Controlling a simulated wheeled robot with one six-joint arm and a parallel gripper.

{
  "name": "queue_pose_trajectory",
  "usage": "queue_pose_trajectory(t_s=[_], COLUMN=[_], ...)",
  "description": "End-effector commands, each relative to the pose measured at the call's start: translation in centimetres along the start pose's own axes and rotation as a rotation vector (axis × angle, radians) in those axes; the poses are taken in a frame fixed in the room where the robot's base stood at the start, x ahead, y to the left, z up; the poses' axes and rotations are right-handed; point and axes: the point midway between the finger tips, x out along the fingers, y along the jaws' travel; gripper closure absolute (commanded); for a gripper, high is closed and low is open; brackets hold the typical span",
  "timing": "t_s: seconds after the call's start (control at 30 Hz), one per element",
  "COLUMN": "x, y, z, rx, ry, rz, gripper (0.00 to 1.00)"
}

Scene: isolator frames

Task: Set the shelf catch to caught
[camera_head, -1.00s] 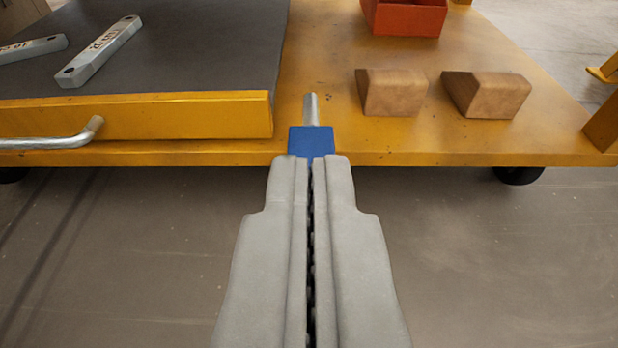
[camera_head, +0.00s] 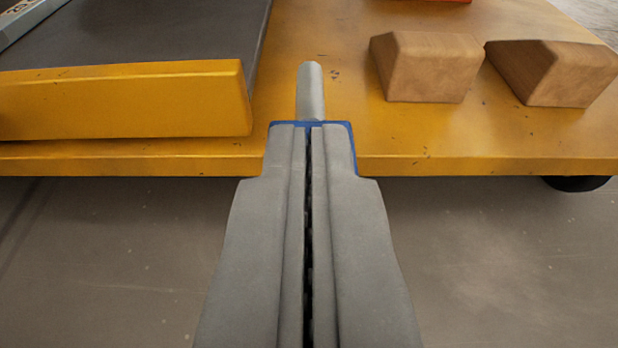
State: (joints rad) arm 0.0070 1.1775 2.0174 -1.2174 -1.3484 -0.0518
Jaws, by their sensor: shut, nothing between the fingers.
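The shelf catch shows as a grey metal pin (camera_head: 311,92) standing up from a blue block (camera_head: 345,126) at the front edge of the yellow cart deck. The pin is just right of the end of the yellow-fronted shelf (camera_head: 130,103). My gripper (camera_head: 310,128) is shut and empty. Its fingertips lie over the blue block and hide most of it; only its top and right edges show. I cannot tell whether the fingertips touch the block or are just in front of it.
Two wooden wedge blocks (camera_head: 428,68) (camera_head: 555,72) sit on the deck (camera_head: 440,135) to the right of the pin. The floor in front is clear.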

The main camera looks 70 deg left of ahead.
Motion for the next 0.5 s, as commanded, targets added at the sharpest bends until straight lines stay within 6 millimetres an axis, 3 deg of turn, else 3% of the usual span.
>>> queue_pose_trajectory(t_s=[0.5], x=[0.06], y=[-0.09], z=[0.63], rx=[0.002], ry=[0.030], rz=[-0.001], gripper=[1.00])
